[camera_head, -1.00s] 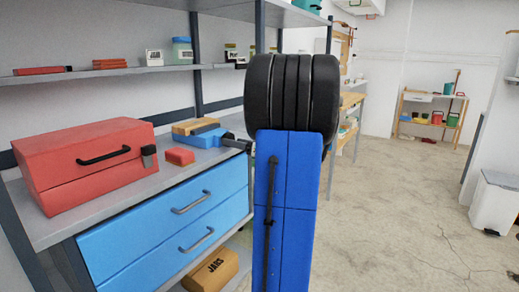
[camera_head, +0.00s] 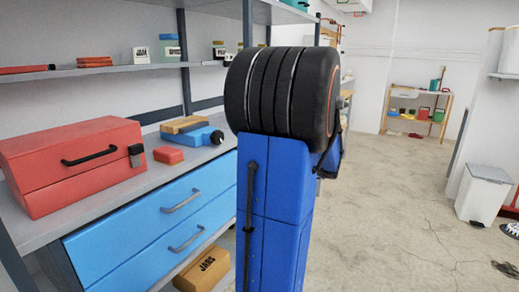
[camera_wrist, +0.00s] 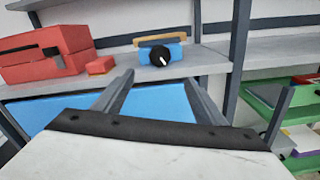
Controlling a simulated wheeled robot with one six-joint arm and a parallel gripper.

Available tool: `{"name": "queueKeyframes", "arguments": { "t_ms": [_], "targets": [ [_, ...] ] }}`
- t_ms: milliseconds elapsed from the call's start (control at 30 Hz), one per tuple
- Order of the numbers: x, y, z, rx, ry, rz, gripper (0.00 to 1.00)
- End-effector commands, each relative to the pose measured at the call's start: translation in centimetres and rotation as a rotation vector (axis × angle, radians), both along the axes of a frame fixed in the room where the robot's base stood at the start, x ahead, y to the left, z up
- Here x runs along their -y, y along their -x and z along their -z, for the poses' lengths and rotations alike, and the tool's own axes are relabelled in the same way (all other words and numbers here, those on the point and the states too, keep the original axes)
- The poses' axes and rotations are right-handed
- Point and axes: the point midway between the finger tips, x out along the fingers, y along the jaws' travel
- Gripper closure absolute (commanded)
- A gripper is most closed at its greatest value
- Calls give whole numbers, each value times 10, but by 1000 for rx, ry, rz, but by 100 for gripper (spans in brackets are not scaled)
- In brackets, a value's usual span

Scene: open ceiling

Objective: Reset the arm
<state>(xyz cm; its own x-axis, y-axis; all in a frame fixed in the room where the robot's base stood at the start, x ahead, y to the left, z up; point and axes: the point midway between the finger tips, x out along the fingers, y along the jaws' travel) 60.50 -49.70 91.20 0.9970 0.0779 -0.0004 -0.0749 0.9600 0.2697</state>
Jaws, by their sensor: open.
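My arm stands in the middle of the head view, a blue link topped by a black ribbed joint; it hides part of the bench and shelving. My gripper (camera_wrist: 159,80) shows in the wrist view with its two grey fingers spread apart and nothing between them. Beyond the fingers is the workbench with blue drawers (camera_head: 180,222). On its top, a blue tool with a black knob (camera_wrist: 172,53) lies ahead of the gripper, apart from it. In the head view my gripper is hidden behind the arm.
A red toolbox (camera_head: 75,165) and a small red box (camera_head: 168,155) sit on the bench. A white bin (camera_head: 482,193) stands at the right. Open concrete floor (camera_head: 400,220) lies right of my arm.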

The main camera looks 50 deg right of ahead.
Motion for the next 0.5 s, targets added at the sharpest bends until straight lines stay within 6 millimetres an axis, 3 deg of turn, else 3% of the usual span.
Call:
{"name": "queueKeyframes", "arguments": {
  "t_ms": [500],
  "targets": [
    [0, 7, 0, 0, -1, 0, 35]
  ]
}}
